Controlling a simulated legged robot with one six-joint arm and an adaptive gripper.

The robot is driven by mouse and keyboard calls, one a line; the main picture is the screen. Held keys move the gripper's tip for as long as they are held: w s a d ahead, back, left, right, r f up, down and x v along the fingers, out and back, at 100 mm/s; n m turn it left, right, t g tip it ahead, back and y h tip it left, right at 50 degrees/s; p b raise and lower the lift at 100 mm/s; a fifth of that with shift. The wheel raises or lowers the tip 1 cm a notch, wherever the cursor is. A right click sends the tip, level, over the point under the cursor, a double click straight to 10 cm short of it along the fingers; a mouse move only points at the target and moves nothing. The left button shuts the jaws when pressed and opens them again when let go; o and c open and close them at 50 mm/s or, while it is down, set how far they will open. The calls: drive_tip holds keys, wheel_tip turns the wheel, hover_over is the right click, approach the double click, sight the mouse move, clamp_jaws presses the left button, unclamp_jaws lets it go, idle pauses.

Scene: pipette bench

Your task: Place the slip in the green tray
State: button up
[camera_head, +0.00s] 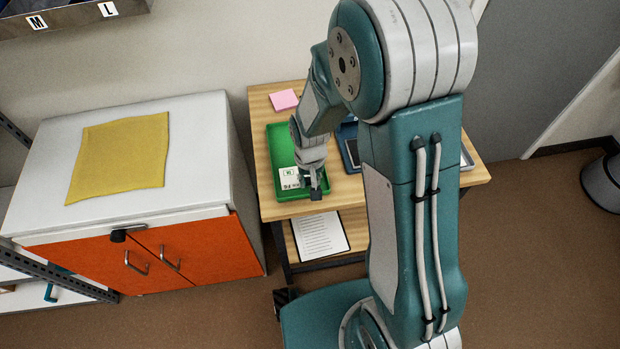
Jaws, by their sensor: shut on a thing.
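The green tray (281,140) lies on the left side of the small wooden table. A white slip (289,179) with dark and green print shows at the tray's near end. My gripper (314,191) is over the near right part of the tray, shut on the slip at its right edge. The fingers and wrist hide part of the slip and tray. I cannot tell whether the slip touches the tray's floor or is just above it.
The wooden table (262,98) also holds a pink note pad (284,99) and a dark blue object (350,152) partly behind my arm. A printed sheet (320,235) lies on its lower shelf. A cabinet (200,150) with a yellow cloth (120,157) stands at left.

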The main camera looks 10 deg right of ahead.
drive_tip(key=shift+d+f, duration=0.1)
drive_tip(key=o, duration=0.9)
wheel_tip(320, 180, up, 12)
drive_tip(key=s+d+r+t, duration=0.2)
drive_tip(key=s+r, duration=0.3)
drive_tip(key=s+d+r+t, duration=0.1)
drive_tip(key=s+d+r, duration=0.1)
drive_tip(key=s+r, duration=0.3)
drive_tip(key=s+d+r+t, duration=0.2)
drive_tip(key=s+d+r, duration=0.1)
drive_tip(key=s+r, duration=0.2)
drive_tip(key=shift+r+t, duration=0.3)
drive_tip(key=shift+r, duration=0.1)
